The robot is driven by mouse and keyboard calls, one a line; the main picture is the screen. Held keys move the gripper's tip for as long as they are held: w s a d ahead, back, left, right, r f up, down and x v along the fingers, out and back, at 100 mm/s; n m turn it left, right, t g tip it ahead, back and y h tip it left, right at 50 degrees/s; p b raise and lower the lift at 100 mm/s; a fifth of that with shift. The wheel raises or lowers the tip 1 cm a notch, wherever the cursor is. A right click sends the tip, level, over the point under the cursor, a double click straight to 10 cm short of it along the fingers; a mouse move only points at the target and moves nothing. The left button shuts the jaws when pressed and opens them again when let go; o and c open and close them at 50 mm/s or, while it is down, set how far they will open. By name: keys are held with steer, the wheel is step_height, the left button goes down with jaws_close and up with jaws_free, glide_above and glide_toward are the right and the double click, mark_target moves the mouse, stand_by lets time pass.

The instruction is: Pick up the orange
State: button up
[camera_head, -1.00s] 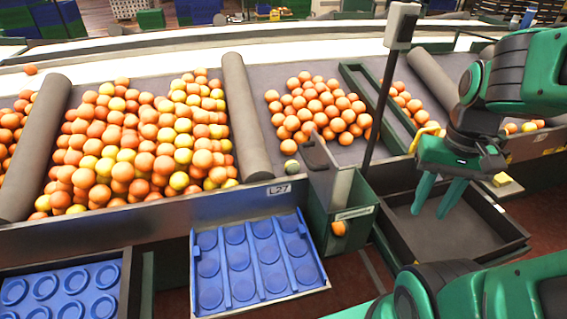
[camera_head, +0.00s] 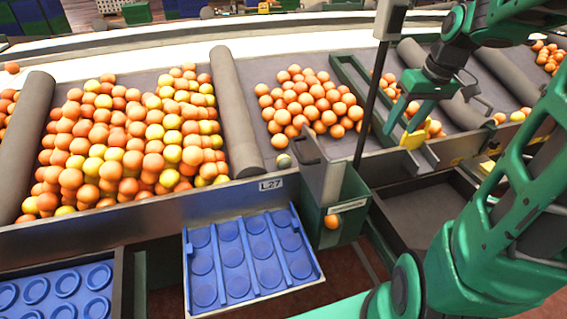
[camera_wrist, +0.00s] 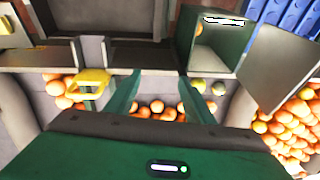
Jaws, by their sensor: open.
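My gripper (camera_head: 407,120) is open with its fingers pointing down over the right part of the sorting belt, near the green divider frame (camera_head: 350,85). It holds nothing. The middle pile of oranges (camera_head: 310,100) lies left of it. A few oranges (camera_head: 435,127) lie beside and behind the fingers, partly hidden by the gripper. In the wrist view, my gripper (camera_wrist: 158,82) has its fingers apart, with a row of oranges (camera_wrist: 158,108) seen between them. A larger mixed pile of orange and yellow fruit (camera_head: 140,140) lies on the left.
A thin dark post (camera_head: 374,100) stands left of my gripper. A green bin (camera_head: 350,228) shows one orange (camera_head: 332,221) at its opening. A blue tray (camera_head: 205,290) is in front. Grey rollers (camera_head: 236,115) divide the belt. A yellow piece (camera_head: 413,140) sits near the fingers.

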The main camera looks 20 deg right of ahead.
steer(key=w+d+f+n+t+y, duration=0.15)
steer(key=w+n, duration=0.25)
steer(key=w, duration=0.5)
steer(key=n+g+y, duration=0.3)
steer(key=n+y, duration=0.7)
steer(key=n, duration=0.6)
glide_toward(289, 158)
steer(key=shift+w+d+f, duration=0.1)
steer(key=shift+w+d, duration=0.05)
steer(key=shift+d, duration=0.4)
steer(key=shift+w+d+f, duration=0.15)
steer(key=shift+d, duration=0.35)
steer(key=shift+a+f+n+y, duration=0.2)
steer(key=shift+a+n+y, duration=0.15)
steer(key=shift+a+n, duration=0.3)
steer(key=x, duration=1)
steer(key=shift+s+a+f, duration=0.1)
steer(key=shift+a, duration=0.05)
steer(key=shift+c, duration=0.5)
steer(key=c, duration=0.7)
